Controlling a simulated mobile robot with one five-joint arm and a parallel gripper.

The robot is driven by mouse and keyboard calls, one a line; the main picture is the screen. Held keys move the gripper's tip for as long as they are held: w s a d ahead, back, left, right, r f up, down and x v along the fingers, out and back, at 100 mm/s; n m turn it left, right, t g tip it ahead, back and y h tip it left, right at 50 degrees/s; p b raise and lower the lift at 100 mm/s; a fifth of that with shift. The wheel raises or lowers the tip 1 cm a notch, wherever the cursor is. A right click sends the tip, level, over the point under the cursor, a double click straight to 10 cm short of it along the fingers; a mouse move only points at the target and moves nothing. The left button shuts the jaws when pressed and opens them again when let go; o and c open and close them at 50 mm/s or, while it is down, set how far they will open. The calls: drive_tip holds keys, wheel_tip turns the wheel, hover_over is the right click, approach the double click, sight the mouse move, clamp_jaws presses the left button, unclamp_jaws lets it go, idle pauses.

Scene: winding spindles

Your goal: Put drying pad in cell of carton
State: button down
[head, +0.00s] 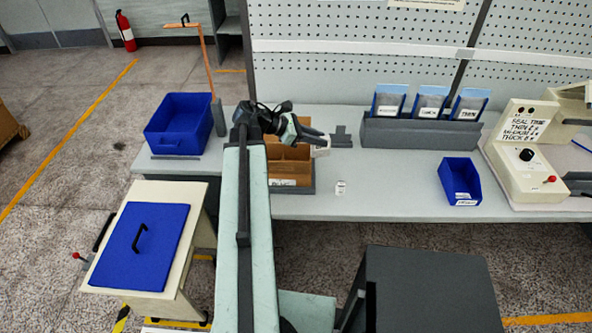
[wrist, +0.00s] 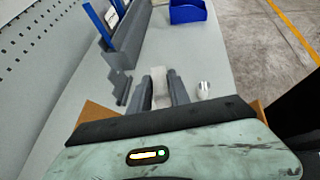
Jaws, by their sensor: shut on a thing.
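My gripper (head: 322,141) is above the worktable, over the right side of the brown carton. It is shut on a small white pad, which I take as the drying pad (wrist: 160,88); it shows between the two dark fingers in the wrist view. The brown carton (head: 290,183) stands on the table, with dividers visible inside. My arm hides its left part, and its cells are only partly seen. In the wrist view only brown edges of the carton (wrist: 95,111) show beside my gripper.
A small white item (head: 341,187) lies on the table right of the carton. A grey rack (head: 420,133) with blue-and-white packets stands behind it. A blue bin (head: 460,182) and a beige machine (head: 525,165) are farther right. A large blue tub (head: 180,124) is at left.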

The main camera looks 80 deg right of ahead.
drive_tip(key=w+d+n+h, duration=0.2)
drive_tip(key=w, duration=0.6)
drive_tip(key=shift+t, duration=0.4)
wheel_tip(320, 180, down, 10)
drive_tip(key=b, duration=1)
drive_tip(key=shift+a+r, duration=0.15)
drive_tip(key=shift+r, duration=0.25)
drive_tip(key=shift+f, duration=0.1)
drive_tip(key=c, duration=1.5)
unclamp_jaws()
